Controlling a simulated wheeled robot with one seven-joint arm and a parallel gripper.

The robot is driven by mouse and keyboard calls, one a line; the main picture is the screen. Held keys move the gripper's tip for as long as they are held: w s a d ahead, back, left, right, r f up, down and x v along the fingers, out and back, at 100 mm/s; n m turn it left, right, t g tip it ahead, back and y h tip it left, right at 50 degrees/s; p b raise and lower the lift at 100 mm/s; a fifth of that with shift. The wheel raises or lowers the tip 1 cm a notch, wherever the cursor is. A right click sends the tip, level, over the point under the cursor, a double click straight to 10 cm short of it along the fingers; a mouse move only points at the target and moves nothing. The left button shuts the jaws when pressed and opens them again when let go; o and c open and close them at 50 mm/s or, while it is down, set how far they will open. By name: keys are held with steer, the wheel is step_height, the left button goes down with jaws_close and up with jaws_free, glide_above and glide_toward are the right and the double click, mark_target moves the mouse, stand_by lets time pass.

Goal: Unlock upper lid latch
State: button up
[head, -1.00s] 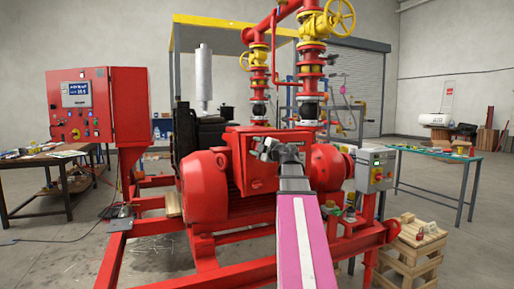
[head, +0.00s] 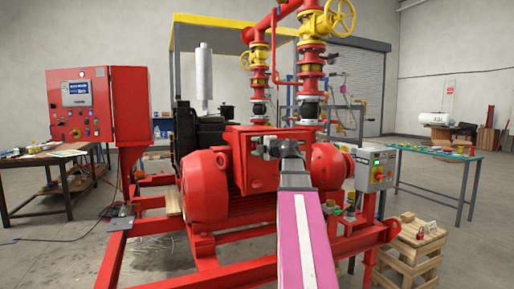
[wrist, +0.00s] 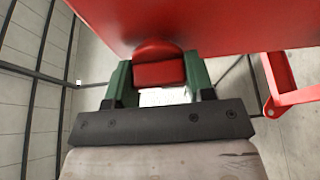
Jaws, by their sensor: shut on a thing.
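In the wrist view, a red rounded tab (wrist: 158,66), which looks like the latch, sticks out from the edge of a red panel (wrist: 210,25). My gripper (wrist: 158,78) has its green fingers on either side of this tab and is shut on it. In the head view my gripper (head: 268,148) is at the upper right face of the box, and my arm hides part of that face. The latch cannot be made out there.
Red pipes with yellow handwheels (head: 340,16) rise behind the box. A grey control box (head: 376,168) with buttons stands to the right. A red cabinet (head: 98,105) is at the left. A wooden crate (head: 415,250) stands at the lower right.

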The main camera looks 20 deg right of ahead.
steer(key=o, duration=0.9)
steer(key=shift+s, duration=0.1)
steer(key=v, duration=1)
steer(key=shift+s+d, duration=0.15)
steer(key=shift+s, duration=0.15)
